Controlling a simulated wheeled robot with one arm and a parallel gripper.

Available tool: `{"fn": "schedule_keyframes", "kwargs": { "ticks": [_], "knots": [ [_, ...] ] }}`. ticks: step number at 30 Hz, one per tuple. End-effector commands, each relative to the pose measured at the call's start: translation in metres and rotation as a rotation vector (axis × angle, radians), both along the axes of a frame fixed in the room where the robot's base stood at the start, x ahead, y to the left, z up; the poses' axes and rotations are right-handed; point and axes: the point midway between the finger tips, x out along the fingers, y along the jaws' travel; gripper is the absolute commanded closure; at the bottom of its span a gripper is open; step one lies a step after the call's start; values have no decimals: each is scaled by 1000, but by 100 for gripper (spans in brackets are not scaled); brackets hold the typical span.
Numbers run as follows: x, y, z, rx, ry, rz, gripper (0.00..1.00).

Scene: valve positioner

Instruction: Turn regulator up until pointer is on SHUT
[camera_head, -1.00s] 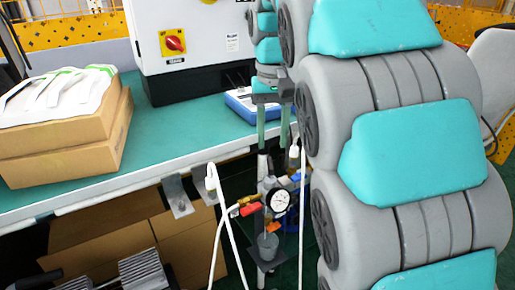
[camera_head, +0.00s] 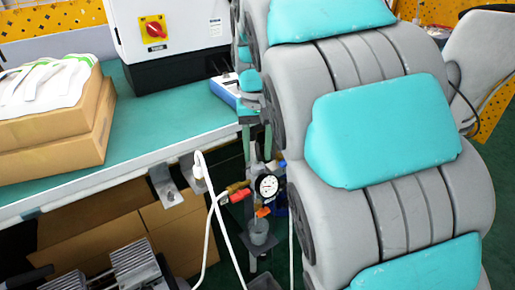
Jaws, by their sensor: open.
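The regulator assembly with its round white gauge (camera_head: 267,186) hangs below the bench edge, just left of my arm. A red handle (camera_head: 240,196) and an orange part (camera_head: 262,212) sit beside and below the gauge, with a grey cup (camera_head: 259,235) under them. The dial's pointer and any SHUT mark are too small to read. My gripper (camera_head: 257,146) points down above the regulator, with green fingers apart and nothing seen between them. The fingertips look close to the top of the assembly, but I cannot tell if they touch. My arm hides the regulator's right side.
The green bench (camera_head: 155,125) carries stacked cardboard boxes (camera_head: 55,150) at left and a control cabinet (camera_head: 170,30) behind. A blue-and-white device (camera_head: 224,92) lies near my gripper. A white cable (camera_head: 205,215) and a metal bracket (camera_head: 166,185) hang left of the regulator.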

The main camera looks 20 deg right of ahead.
Motion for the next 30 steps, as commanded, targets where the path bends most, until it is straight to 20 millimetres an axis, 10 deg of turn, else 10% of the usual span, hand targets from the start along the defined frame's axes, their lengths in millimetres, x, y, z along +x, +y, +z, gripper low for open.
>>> {"fn": "schedule_keyframes", "kwargs": {
  "ticks": [6, 18, 30],
  "knots": [
    [0, 0, 0, 0, 0, 0, 57],
    [0, 0, 0, 0, 0, 0, 100],
    [0, 0, 0, 0, 0, 0, 100]
  ]
}}
